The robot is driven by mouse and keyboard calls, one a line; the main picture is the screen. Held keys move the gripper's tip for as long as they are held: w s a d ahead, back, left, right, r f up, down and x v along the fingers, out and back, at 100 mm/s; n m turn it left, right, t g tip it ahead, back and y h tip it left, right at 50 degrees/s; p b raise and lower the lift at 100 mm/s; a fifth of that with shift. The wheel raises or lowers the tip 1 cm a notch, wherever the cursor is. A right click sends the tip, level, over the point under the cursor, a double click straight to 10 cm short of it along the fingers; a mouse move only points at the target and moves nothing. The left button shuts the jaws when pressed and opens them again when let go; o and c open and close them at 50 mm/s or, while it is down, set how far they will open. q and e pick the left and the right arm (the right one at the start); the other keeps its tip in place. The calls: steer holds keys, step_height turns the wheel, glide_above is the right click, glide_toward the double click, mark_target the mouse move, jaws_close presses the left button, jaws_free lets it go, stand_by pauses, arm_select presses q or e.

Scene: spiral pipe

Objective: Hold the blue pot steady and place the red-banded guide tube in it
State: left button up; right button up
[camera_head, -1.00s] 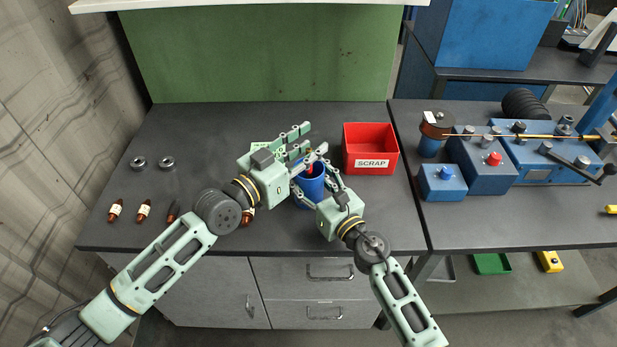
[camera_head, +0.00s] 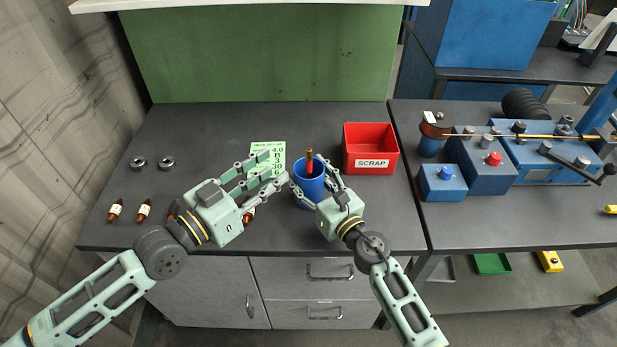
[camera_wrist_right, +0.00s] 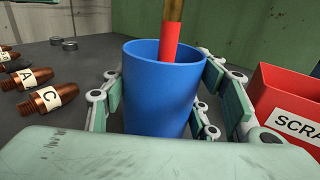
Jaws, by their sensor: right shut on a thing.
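My left gripper (camera_head: 276,168) is open and empty, left of the pot and apart from the tube. The tube's lower end is hidden inside the pot.
A red scrap bin (camera_head: 370,168) stands right of the pot. A green number card (camera_head: 267,152) lies behind my left fingers. Copper-coloured labelled tips (camera_head: 115,209) and two dark rings (camera_head: 138,163) lie at the left. Blue machine boxes (camera_head: 487,170) stand on the right bench.

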steer(key=o, duration=1.2)
steer(key=shift+o, duration=0.2)
